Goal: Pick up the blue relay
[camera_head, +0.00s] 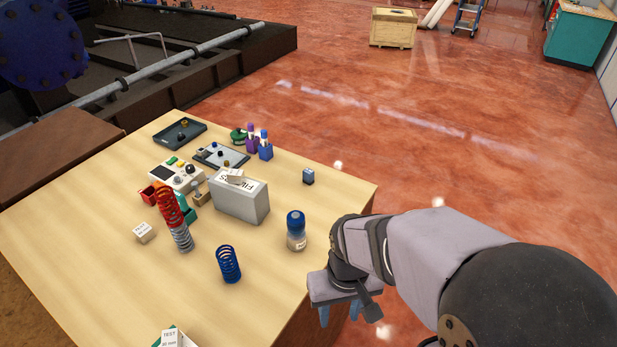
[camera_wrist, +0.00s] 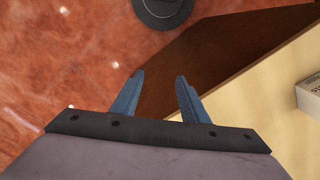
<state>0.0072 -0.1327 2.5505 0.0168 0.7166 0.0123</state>
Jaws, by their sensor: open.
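A small dark blue block with a lighter top, which looks like the blue relay (camera_head: 308,177), sits alone on the table near its right back edge in the head view. My gripper (camera_head: 340,316) hangs beside the table's right edge, in front of and apart from the relay. In the wrist view my gripper (camera_wrist: 158,90) shows two blue fingers spread apart with nothing between them. The relay is not in the wrist view.
The wooden table (camera_head: 330,200) carries a blue-capped jar (camera_head: 296,230), a blue spring (camera_head: 229,264), a red and grey spring (camera_head: 174,220), a grey FILES box (camera_head: 240,200), trays and small parts. The table around the relay is clear.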

